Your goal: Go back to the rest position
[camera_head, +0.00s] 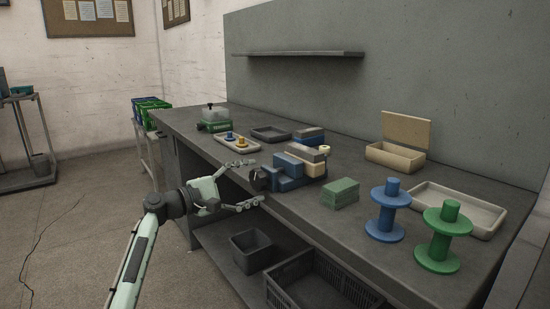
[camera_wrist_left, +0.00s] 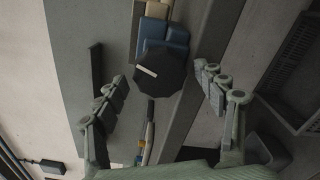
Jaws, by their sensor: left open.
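My left gripper (camera_head: 246,183) is open at the front edge of the workbench (camera_head: 330,222). Its fingers are spread apart, one above the bench edge and one lower in front of it. Between and just beyond the fingertips is the black knob (camera_head: 257,179) on the end of the blue and beige cone winder (camera_head: 290,176). In the left wrist view the black knob (camera_wrist_left: 160,72) with a pale line sits ahead between the two open fingers (camera_wrist_left: 163,95), apart from both. My right gripper is in neither view.
A green block (camera_head: 340,193), blue spool (camera_head: 386,212) and green spool (camera_head: 440,238) stand right of the winder. A tray (camera_head: 237,149) with small pegs, a green device (camera_head: 214,125) and an open beige box (camera_head: 395,157) are farther back. Bins (camera_head: 252,248) sit on the lower shelf.

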